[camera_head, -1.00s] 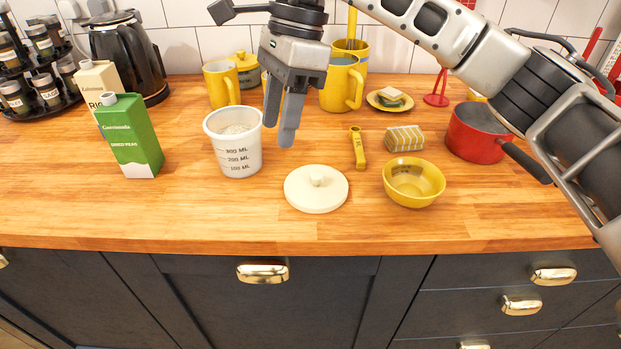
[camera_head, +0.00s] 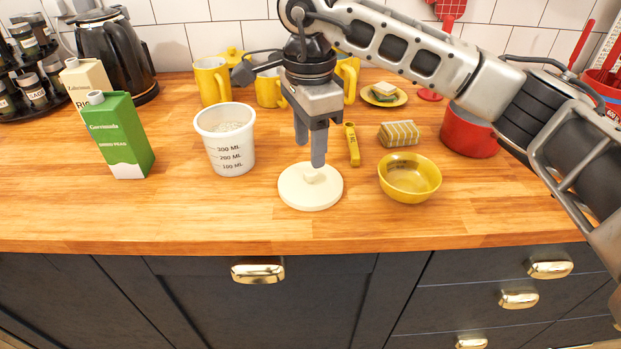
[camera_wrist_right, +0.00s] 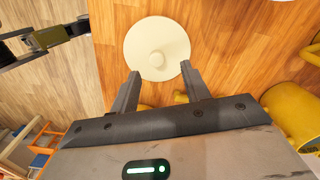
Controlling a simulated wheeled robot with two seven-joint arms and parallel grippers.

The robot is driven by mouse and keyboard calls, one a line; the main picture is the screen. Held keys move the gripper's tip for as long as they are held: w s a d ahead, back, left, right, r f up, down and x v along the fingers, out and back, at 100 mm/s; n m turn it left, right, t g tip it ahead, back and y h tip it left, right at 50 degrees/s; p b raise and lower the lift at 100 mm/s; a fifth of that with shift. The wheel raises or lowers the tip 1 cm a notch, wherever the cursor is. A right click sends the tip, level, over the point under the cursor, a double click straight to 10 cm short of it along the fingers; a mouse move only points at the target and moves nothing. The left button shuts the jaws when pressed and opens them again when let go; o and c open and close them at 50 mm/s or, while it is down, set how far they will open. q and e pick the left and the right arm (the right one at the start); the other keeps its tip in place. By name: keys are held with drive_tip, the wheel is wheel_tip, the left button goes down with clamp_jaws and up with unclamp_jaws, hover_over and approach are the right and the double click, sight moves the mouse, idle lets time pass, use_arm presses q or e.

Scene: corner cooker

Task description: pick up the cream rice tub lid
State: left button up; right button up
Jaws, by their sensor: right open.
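The cream rice tub lid (camera_head: 310,192) lies flat on the wooden counter, round with a small knob on top. It also shows in the right wrist view (camera_wrist_right: 157,32), its knob just beyond the fingertips. My right gripper (camera_head: 311,153) is open and points down over the lid, its fingertips near the knob. Nothing is between its fingers. In the right wrist view the two fingers (camera_wrist_right: 161,78) are apart. The white measuring tub (camera_head: 228,140) with grainy contents stands open left of the lid. My left gripper is not in view.
A yellow bowl (camera_head: 409,178) stands right of the lid, with a yellow spoon (camera_head: 352,145) and a striped block (camera_head: 399,133) behind. A green carton (camera_head: 121,137) stands at left. Yellow mugs (camera_head: 212,82) and a red pot (camera_head: 467,132) stand farther back. The counter front is clear.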

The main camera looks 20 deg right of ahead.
sight(310, 171)
drive_tip(key=shift+s+f+p, duration=0.2)
drive_tip(key=shift+f+p, duration=0.2)
drive_tip(key=shift+f, duration=1.95)
clamp_jaws()
drive_tip(key=shift+r, duration=0.1)
